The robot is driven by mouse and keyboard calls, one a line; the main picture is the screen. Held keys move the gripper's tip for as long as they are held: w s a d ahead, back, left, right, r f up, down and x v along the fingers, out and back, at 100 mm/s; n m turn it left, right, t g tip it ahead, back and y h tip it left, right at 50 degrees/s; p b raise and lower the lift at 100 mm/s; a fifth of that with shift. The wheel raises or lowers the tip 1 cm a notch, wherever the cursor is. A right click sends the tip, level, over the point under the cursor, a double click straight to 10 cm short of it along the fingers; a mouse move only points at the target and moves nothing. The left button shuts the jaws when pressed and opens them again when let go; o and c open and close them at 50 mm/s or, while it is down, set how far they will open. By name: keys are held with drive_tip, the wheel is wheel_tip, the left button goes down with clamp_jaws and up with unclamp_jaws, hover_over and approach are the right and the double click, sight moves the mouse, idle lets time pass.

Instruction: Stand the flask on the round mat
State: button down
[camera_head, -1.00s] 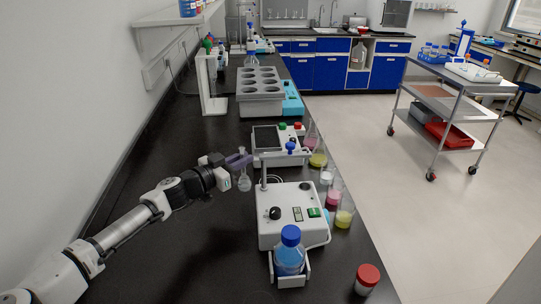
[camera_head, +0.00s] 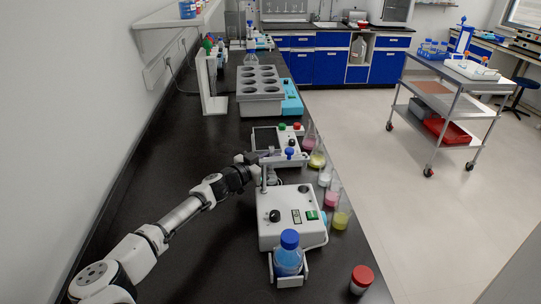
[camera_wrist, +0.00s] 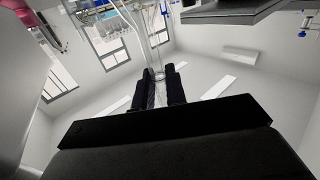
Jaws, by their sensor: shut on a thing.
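My gripper (camera_head: 283,160) is in the head view, between the near white device and the white device behind it. In the wrist view its dark fingers (camera_wrist: 161,80) are shut on the neck of the clear glass flask (camera_wrist: 150,40). The flask's body extends away beyond the fingertips there. I cannot pick out the round mat in either view.
The near white device (camera_head: 290,230) has an upright rod and a blue-capped bottle (camera_head: 288,255) in front. Glass vessels with coloured liquids (camera_head: 331,197) line the bench's right edge. A red-lidded jar (camera_head: 361,279) stands in front. The black bench (camera_head: 190,130) is clear at left.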

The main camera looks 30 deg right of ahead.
drive_tip(key=shift+f, duration=0.3)
drive_tip(key=c, duration=1.4)
unclamp_jaws()
drive_tip(key=shift+c, duration=0.2)
drive_tip(key=shift+r, duration=0.1)
drive_tip(key=shift+r, duration=0.2)
drive_tip(key=b+v, duration=0.3)
drive_tip(key=v, duration=0.9)
